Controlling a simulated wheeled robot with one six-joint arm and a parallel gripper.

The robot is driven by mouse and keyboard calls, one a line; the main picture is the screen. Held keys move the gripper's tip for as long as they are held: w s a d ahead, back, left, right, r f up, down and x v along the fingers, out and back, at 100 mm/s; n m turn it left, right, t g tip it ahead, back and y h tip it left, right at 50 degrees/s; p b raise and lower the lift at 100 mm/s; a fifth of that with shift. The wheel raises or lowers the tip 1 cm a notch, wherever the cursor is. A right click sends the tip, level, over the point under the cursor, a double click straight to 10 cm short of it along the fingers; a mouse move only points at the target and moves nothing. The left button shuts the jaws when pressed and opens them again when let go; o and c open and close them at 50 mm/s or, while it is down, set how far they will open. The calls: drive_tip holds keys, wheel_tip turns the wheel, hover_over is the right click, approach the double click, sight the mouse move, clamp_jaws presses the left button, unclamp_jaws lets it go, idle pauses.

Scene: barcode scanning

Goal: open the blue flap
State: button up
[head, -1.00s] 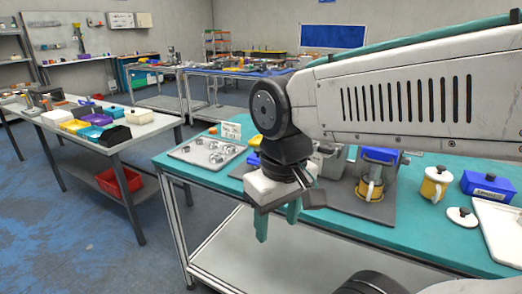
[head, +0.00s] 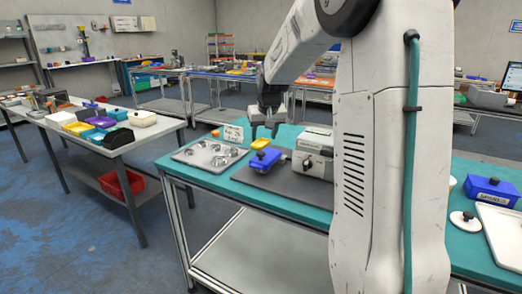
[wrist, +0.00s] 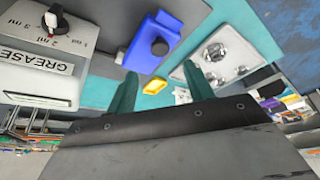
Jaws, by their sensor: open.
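A blue part (head: 264,160) with a dark round knob sits on the grey mat beside a grey box with a dial (head: 312,157). The blue part also shows at the top of the wrist view (wrist: 150,42), near the box's GREASE label (wrist: 36,60). I cannot tell whether it is the flap itself. My gripper (head: 265,131) is open and empty, pointing down above the table behind the blue part, touching nothing that I can see. Its two teal fingers show in the wrist view (wrist: 160,84), with a small yellow piece (wrist: 154,87) in view between them.
A metal tray with round parts (head: 207,156) lies left of the mat, with a small sign (head: 233,134) behind it. My arm hides the table's middle. A blue box (head: 488,190), a white lid (head: 464,217) and a white tray (head: 503,224) stand at right.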

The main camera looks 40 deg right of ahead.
sight(260, 152)
drive_tip(key=x, duration=0.7)
drive_tip(key=shift+w+f, duration=0.1)
drive_tip(key=shift+f, duration=0.25)
clamp_jaws()
drive_tip(key=shift+a, duration=0.1)
